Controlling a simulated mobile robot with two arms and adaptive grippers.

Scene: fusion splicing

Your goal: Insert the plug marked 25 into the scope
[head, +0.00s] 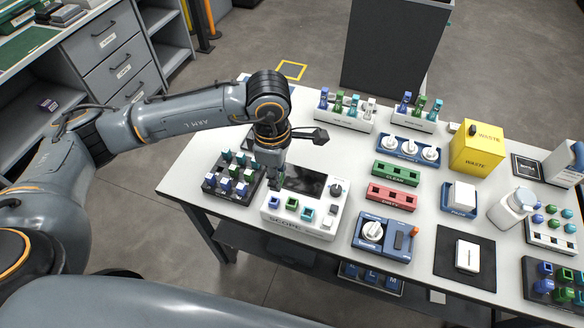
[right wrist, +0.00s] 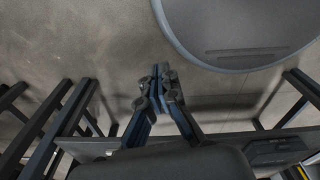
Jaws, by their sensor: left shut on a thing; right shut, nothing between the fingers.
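The scope (head: 285,221) is a white box with a dark screen, a knob and colored sockets along its front, near the table's left front. A blue piece (head: 274,201), a green one (head: 292,203) and a teal one (head: 307,213) show at that front. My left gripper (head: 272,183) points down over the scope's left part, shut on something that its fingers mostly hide. I cannot read a number 25 on any plug. My right gripper (right wrist: 162,84) is shut and empty in the right wrist view, over the floor, away from the table top.
A dark rack (head: 211,190) of several plugs stands left of the scope. Racks of colored plugs (head: 344,115) stand at the back. A blue device (head: 371,252), green (head: 396,174) and red (head: 391,196) blocks, and a yellow waste bin (head: 477,149) lie to the right.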

